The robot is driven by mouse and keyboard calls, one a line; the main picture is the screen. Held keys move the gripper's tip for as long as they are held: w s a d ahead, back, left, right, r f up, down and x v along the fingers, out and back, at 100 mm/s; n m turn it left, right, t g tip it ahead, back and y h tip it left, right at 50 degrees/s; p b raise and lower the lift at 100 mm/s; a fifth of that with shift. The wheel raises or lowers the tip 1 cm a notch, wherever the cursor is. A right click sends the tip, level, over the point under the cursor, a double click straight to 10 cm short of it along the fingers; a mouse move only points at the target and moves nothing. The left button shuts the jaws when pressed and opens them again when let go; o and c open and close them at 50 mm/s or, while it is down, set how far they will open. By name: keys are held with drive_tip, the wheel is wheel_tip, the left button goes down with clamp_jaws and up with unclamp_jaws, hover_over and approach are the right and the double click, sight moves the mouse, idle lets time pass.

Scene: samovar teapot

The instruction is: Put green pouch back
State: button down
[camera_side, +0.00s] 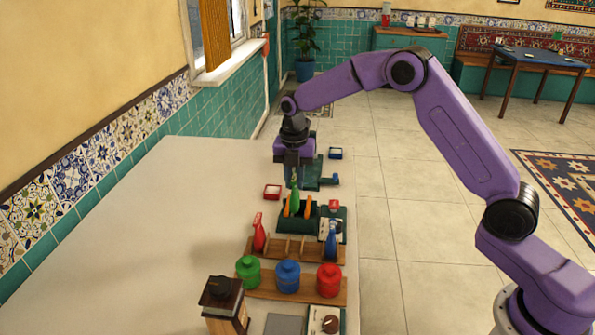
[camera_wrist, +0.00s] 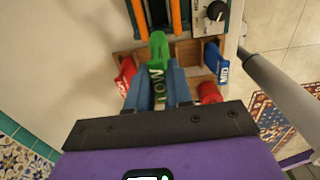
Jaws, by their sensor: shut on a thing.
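My gripper (camera_side: 293,172) points down and is shut on the green pouch (camera_side: 295,198). In the wrist view the pouch (camera_wrist: 158,68) stands between the fingers, with "LOW" lettering facing the camera. In the side view the pouch hangs in front of or above the dark green holder with orange strips; its exact height is hard to tell. The wooden rack (camera_side: 290,250) holds a red pouch (camera_side: 259,236) in its left end and a blue pouch (camera_side: 331,240) in its right end. The rack's middle, between wooden dividers, is empty. In the wrist view the green pouch partly covers the rack.
The dark green holder with orange strips (camera_side: 308,211) stands behind the rack, beside a device with a knob (camera_wrist: 215,11). Green (camera_side: 248,271), blue (camera_side: 287,276) and red (camera_side: 328,280) jars stand on a board in front. The counter's left side (camera_side: 150,235) is clear.

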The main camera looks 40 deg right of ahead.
drive_tip(key=s+a+f, duration=0.4)
drive_tip(key=s, duration=0.1)
drive_tip(key=shift+s+f, duration=0.2)
drive_tip(key=shift+f, duration=0.05)
idle(0.4)
drive_tip(key=shift+f, duration=2.05)
idle(1.6)
drive_tip(key=c, duration=0.9)
unclamp_jaws()
drive_tip(key=shift+c, duration=0.2)
